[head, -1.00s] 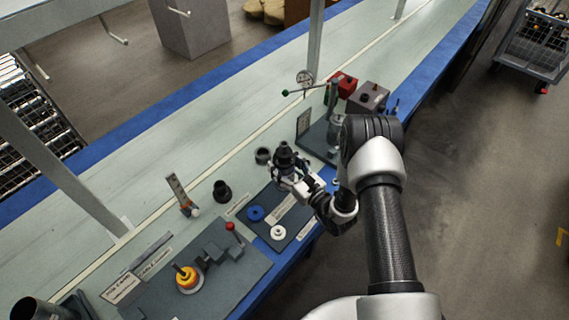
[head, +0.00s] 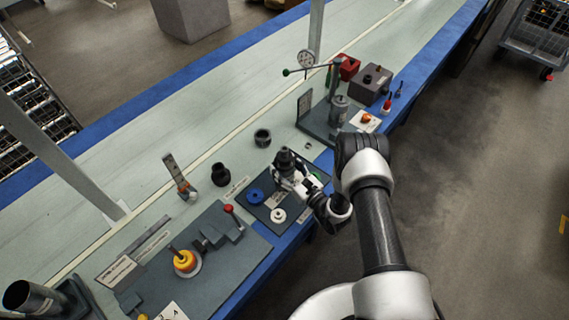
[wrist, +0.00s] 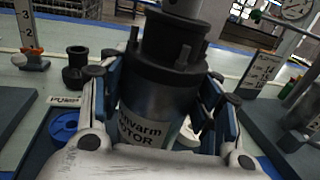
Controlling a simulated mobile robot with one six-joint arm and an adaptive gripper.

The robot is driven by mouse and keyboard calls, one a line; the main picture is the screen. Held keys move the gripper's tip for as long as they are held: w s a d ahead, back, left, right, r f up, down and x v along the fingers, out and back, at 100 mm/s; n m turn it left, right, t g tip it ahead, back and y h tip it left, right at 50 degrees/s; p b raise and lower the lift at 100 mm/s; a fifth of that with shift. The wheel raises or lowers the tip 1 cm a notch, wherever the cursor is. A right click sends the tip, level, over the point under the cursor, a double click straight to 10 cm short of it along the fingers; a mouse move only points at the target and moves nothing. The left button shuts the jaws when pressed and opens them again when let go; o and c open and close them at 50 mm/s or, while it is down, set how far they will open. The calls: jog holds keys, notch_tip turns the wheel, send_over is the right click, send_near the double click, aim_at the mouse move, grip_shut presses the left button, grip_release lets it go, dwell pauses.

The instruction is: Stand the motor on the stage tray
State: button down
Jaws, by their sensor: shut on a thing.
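The motor (wrist: 155,105) is a dark cylinder with a black flanged top and a white label reading "MOTOR". My gripper (head: 287,172) is shut around its body, with a blue-lined finger on each side in the wrist view. The motor (head: 284,157) looks roughly upright over the back part of the dark stage tray (head: 263,211). I cannot tell whether its base touches the tray, as the gripper hides it. A blue disc (head: 255,195) and a white ring (head: 278,215) lie on the tray, nearer its left and front.
A black flanged part (head: 220,174) and a dark ring (head: 262,137) stand behind the tray. To the right is a dial-gauge stand (head: 335,100) with a grey cylinder. To the left is a grey plate (head: 225,270) with a yellow part (head: 185,262).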

jog(key=shift+w+f+b, duration=0.2)
jog(key=shift+f+b, duration=0.15)
jog(key=shift+f, duration=0.55)
jog(key=shift+f, duration=0.1)
jog(key=c, duration=1)
grip_release()
jog(key=shift+s+f, duration=0.2)
jog(key=shift+f, duration=0.15)
jog(key=o, duration=0.5)
